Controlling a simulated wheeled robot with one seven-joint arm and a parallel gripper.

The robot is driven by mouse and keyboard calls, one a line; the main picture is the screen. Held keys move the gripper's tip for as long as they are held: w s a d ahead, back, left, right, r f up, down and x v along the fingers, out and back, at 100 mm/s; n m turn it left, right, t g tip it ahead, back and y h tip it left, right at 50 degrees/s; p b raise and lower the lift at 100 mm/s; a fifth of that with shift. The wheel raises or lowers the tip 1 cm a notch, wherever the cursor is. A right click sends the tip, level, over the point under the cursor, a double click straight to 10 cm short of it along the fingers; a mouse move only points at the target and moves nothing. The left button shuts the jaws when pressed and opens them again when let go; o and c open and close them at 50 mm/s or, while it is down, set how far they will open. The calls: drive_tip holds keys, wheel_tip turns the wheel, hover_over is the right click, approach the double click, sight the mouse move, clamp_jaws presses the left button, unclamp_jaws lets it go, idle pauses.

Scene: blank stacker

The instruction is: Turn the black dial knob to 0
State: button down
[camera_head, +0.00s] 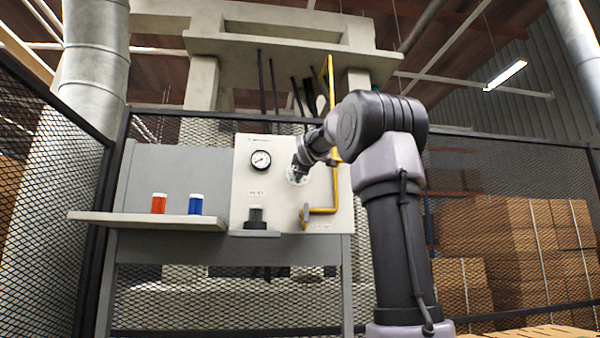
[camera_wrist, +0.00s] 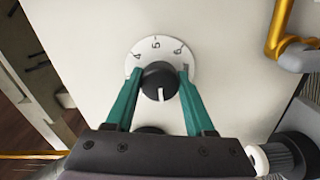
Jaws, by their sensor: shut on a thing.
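The black dial knob (camera_wrist: 160,80) sits on a round white scale plate (camera_wrist: 146,50) on a pale panel. Tilted figures show along the plate's upper edge in the wrist view; they are hard to read for certain. A white mark on the knob points down in that view, toward my gripper's body. My gripper (camera_wrist: 157,82) is shut on the knob, one teal finger on each side. The lower part of the plate is hidden by the fingers and the knob. In the head view, my gripper (camera_head: 299,170) is at the panel and hides most of the dial.
A pressure gauge (camera_head: 261,160) is left of the dial on the panel (camera_head: 280,205). A yellow pipe (camera_head: 334,190) runs close on the right. A black fitting (camera_head: 256,217) stands below the gauge. Red (camera_head: 159,203) and blue (camera_head: 195,204) containers stand on a side shelf (camera_head: 150,219).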

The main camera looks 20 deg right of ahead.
drive_tip(key=n, duration=0.4)
drive_tip(key=shift+f, duration=0.1)
drive_tip(key=shift+n, duration=2.5)
drive_tip(key=shift+c, duration=1.3)
unclamp_jaws()
